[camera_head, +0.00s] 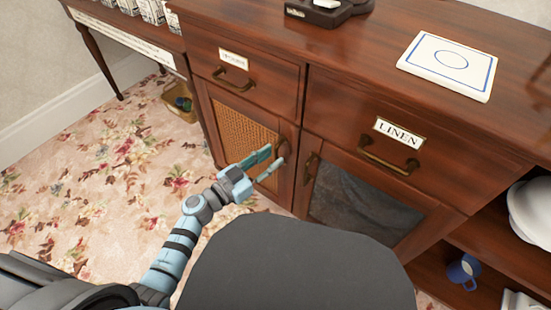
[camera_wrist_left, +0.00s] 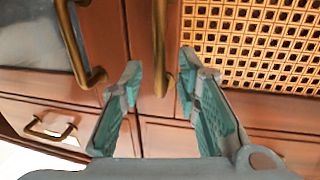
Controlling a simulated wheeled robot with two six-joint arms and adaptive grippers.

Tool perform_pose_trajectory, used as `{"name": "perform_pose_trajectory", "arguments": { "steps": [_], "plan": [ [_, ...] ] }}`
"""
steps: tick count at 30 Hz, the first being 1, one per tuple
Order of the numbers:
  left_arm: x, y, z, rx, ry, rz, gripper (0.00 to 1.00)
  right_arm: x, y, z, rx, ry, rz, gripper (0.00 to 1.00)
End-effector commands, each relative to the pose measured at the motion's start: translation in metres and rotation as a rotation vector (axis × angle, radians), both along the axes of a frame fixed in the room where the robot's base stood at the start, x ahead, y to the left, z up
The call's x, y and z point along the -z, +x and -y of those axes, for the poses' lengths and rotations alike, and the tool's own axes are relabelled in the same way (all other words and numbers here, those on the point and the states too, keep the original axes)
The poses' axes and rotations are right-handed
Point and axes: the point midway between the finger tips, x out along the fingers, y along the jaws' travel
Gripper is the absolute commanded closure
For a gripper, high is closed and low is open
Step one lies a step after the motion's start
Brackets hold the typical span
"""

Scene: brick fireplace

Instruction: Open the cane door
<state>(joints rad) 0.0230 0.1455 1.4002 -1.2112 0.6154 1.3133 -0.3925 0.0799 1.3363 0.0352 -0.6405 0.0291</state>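The cane door (camera_head: 228,120) is the left door of the wooden sideboard, with a woven cane panel in a wooden frame. It looks closed. Its brass handle (camera_head: 282,149) is upright near the door's right edge. My left gripper (camera_head: 274,159) is open at this handle. In the left wrist view, the cane panel (camera_wrist_left: 255,40) is at upper right, and the handle (camera_wrist_left: 160,45) lies between the two teal fingers of the gripper (camera_wrist_left: 159,74). The fingers stand apart, with gaps beside the handle; I see no grip on it. My right gripper is not in view.
A glass door (camera_head: 365,200) with its own brass handle (camera_head: 310,168) is just right of the cane door. Drawers labelled LINEN (camera_head: 398,131) and another label (camera_head: 232,58) are above. Open shelves hold a blue mug (camera_head: 463,271). Floral carpet (camera_head: 110,165) is clear at left.

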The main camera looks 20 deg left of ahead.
Motion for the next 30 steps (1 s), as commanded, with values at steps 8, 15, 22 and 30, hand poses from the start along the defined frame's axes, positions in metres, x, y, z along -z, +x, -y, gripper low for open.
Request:
{"name": "perform_pose_trajectory", "arguments": {
  "steps": [8,15,22,30],
  "plan": [
    [0.001,0.021,0.014,-0.001,0.0,-0.002,0.7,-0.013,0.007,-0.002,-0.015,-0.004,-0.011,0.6],
    [0.001,0.021,0.013,-0.001,0.0,-0.002,0.77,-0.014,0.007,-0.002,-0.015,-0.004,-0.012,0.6],
    [0.001,0.021,0.013,-0.001,0.001,-0.002,1.0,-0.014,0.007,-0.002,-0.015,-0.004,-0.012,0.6],
    [0.001,0.021,0.013,0.0,0.001,-0.002,1.0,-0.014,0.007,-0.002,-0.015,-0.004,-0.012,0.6]
  ]
}}
